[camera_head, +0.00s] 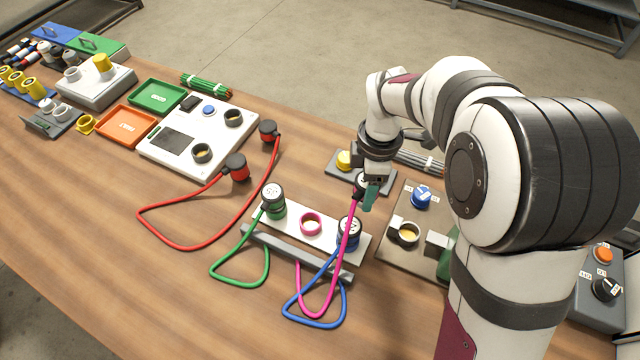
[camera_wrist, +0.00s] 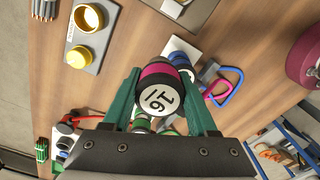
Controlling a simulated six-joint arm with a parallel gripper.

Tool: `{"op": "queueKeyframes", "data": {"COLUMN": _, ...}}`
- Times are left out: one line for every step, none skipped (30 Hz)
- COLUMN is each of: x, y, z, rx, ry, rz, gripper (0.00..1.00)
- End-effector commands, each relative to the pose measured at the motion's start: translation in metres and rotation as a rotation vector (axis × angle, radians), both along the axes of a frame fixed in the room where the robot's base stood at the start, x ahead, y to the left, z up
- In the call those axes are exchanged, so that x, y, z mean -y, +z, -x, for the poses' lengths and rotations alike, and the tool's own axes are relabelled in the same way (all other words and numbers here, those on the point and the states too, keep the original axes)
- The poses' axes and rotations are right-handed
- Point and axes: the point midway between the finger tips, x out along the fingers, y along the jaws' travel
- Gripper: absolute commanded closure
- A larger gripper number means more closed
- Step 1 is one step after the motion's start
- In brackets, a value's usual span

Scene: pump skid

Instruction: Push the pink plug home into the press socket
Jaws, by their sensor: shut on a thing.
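My gripper (camera_head: 371,188) is shut on the pink plug (camera_head: 361,183), holding it above the bench between the strip and the grey plate. In the wrist view my gripper (camera_wrist: 163,92) has its green fingers on either side of the pink plug (camera_wrist: 157,98), which shows a pink band and a white cap marked 16. The pink cord (camera_head: 352,220) hangs from it past the blue plug. A pink-ringed socket (camera_head: 311,223) is empty in the white strip (camera_head: 288,227). I cannot tell which is the press socket.
A green plug (camera_head: 273,199) and a blue plug (camera_head: 348,233) stand in the strip, their cords looping in front. A blue knob (camera_head: 421,197) and grey blocks flank the plate's socket. A yellow-topped fixture (camera_head: 344,160) stands behind. Bare wood lies at front left.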

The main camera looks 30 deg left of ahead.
Motion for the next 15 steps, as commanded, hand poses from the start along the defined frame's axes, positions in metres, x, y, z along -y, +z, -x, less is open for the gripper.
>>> {"op": "queueKeyframes", "data": {"x": 0.024, "y": 0.000, "z": -0.008, "rx": 0.000, "ry": -0.044, "rz": -0.002, "gripper": 1.00}}
{"op": "queueKeyframes", "data": {"x": 0.038, "y": -0.001, "z": -0.011, "rx": -0.001, "ry": -0.066, "rz": -0.003, "gripper": 1.00}}
{"op": "queueKeyframes", "data": {"x": 0.055, "y": -0.001, "z": -0.015, "rx": -0.001, "ry": -0.095, "rz": -0.005, "gripper": 1.00}}
{"op": "queueKeyframes", "data": {"x": 0.067, "y": -0.002, "z": -0.017, "rx": -0.001, "ry": -0.114, "rz": -0.007, "gripper": 1.00}}
{"op": "queueKeyframes", "data": {"x": 0.078, "y": -0.003, "z": -0.018, "rx": -0.002, "ry": -0.131, "rz": -0.008, "gripper": 1.00}}
{"op": "queueKeyframes", "data": {"x": 0.089, "y": -0.003, "z": -0.020, "rx": -0.001, "ry": -0.149, "rz": -0.009, "gripper": 1.00}}
{"op": "queueKeyframes", "data": {"x": 0.096, "y": -0.003, "z": -0.020, "rx": -0.002, "ry": -0.160, "rz": -0.010, "gripper": 1.00}}
{"op": "queueKeyframes", "data": {"x": 0.101, "y": -0.003, "z": -0.020, "rx": -0.002, "ry": -0.169, "rz": -0.011, "gripper": 1.00}}
{"op": "queueKeyframes", "data": {"x": 0.106, "y": -0.004, "z": -0.020, "rx": -0.003, "ry": -0.177, "rz": -0.011, "gripper": 1.00}}
{"op": "queueKeyframes", "data": {"x": 0.108, "y": -0.005, "z": -0.020, "rx": -0.003, "ry": -0.180, "rz": -0.011, "gripper": 1.00}}
{"op": "queueKeyframes", "data": {"x": 0.110, "y": -0.006, "z": -0.021, "rx": -0.002, "ry": -0.181, "rz": -0.012, "gripper": 1.00}}
{"op": "queueKeyframes", "data": {"x": 0.110, "y": -0.008, "z": -0.021, "rx": -0.002, "ry": -0.181, "rz": -0.011, "gripper": 1.00}}
{"op": "queueKeyframes", "data": {"x": 0.110, "y": -0.010, "z": -0.021, "rx": -0.003, "ry": -0.181, "rz": -0.011, "gripper": 1.00}}
{"op": "queueKeyframes", "data": {"x": 0.110, "y": -0.012, "z": -0.020, "rx": -0.003, "ry": -0.181, "rz": -0.010, "gripper": 1.00}}
{"op": "queueKeyframes", "data": {"x": 0.110, "y": -0.016, "z": -0.021, "rx": -0.003, "ry": -0.180, "rz": -0.010, "gripper": 1.00}}
